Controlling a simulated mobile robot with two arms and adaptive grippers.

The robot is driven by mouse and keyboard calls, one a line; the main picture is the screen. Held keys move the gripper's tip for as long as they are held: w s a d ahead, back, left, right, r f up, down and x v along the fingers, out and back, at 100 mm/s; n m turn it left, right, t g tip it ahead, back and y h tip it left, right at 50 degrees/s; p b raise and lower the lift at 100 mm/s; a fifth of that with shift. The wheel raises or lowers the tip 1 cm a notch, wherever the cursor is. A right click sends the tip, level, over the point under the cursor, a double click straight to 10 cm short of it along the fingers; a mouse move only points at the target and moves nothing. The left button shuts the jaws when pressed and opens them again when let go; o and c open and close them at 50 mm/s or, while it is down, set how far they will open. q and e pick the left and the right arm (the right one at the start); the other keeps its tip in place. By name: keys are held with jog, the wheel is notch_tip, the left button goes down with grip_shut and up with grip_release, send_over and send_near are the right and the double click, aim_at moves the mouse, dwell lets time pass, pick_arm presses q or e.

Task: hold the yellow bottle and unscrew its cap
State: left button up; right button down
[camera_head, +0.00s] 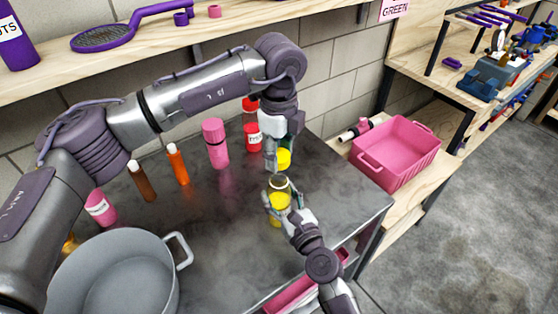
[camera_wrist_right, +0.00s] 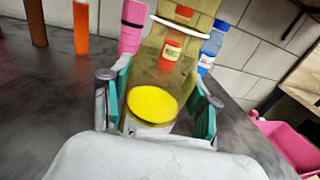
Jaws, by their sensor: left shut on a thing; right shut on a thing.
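The yellow bottle (camera_head: 278,212) stands upright or nearly so near the table's front right part, its dark open mouth showing in the head view. My right gripper (camera_head: 278,200) is shut around its body from the front. In the right wrist view the bottle (camera_wrist_right: 150,65) is see-through yellow, between the teal pads of my right gripper (camera_wrist_right: 160,112). The yellow cap (camera_head: 284,160) is above the bottle, apart from it with a small gap. My left gripper (camera_head: 280,146) points down and is shut on the cap, partly hiding it.
A dark table (camera_head: 225,240) carries a grey pot (camera_head: 115,275), a pink bottle (camera_head: 215,145), an orange bottle (camera_head: 178,165), a brown bottle (camera_head: 141,182) and a red bottle (camera_head: 252,133) close behind my left gripper. A pink crate (camera_head: 395,155) stands on a shelf to the right.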

jog(key=shift+c, duration=1.1)
grip_release()
jog(key=v, duration=1.2)
